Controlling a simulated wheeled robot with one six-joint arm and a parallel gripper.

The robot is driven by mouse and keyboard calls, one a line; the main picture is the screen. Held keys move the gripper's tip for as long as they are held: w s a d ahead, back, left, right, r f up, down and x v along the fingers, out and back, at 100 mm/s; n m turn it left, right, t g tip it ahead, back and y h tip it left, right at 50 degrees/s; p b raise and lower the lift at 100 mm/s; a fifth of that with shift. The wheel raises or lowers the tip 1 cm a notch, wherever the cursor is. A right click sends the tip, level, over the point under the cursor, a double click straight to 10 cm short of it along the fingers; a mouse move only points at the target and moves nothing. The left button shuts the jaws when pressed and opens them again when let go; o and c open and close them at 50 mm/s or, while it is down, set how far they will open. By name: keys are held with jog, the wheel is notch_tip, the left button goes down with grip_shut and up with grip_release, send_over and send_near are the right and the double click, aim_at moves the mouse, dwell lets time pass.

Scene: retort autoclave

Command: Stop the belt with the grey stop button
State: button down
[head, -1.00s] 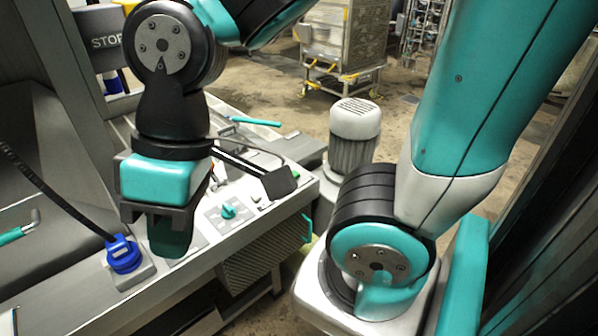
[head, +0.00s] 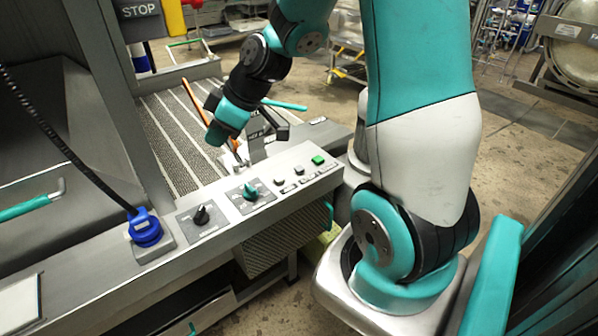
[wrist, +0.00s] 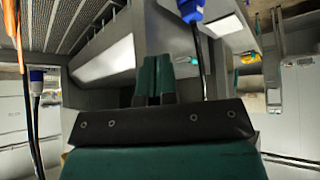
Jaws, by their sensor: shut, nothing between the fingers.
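The control panel (head: 225,215) runs along the front of the belt. Two small pale grey buttons sit on it, one at the left (head: 279,181) and one at the right (head: 299,170); their labels are too small to read. A green button (head: 318,160) is to their right. My gripper (head: 216,136) is above the belt, behind the panel and to the left of the buttons, clear of them. In the wrist view its green fingers (wrist: 155,80) are together and empty. The belt (head: 165,125) is a grey ribbed surface.
A teal knob (head: 250,190) and a black knob (head: 202,215) stand left of the buttons. A blue plug (head: 145,230) with a black cable is farther left. A STOP sign (head: 138,10) hangs at upper left.

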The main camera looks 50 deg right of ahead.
jog(key=w+d+f+t+h, duration=0.2)
jog(key=d+f, duration=0.4)
jog(key=d, duration=0.6)
jog(key=t+h+b, duration=0.1)
jog(key=t+h, duration=0.1)
jog(key=h, duration=0.1)
send_over(299, 169)
notch_tip(299, 169, down, 6)
jog(key=shift+r, duration=0.2)
notch_tip(299, 169, down, 8)
jog(key=b, duration=0.4)
jog(key=shift+r+b, duration=0.15)
jog(key=shift+b, duration=0.25)
jog(key=shift+f+b, duration=0.55)
jog(key=shift+b, duration=0.1)
jog(key=shift+f+b, duration=0.45)
jog(key=shift+b, duration=0.25)
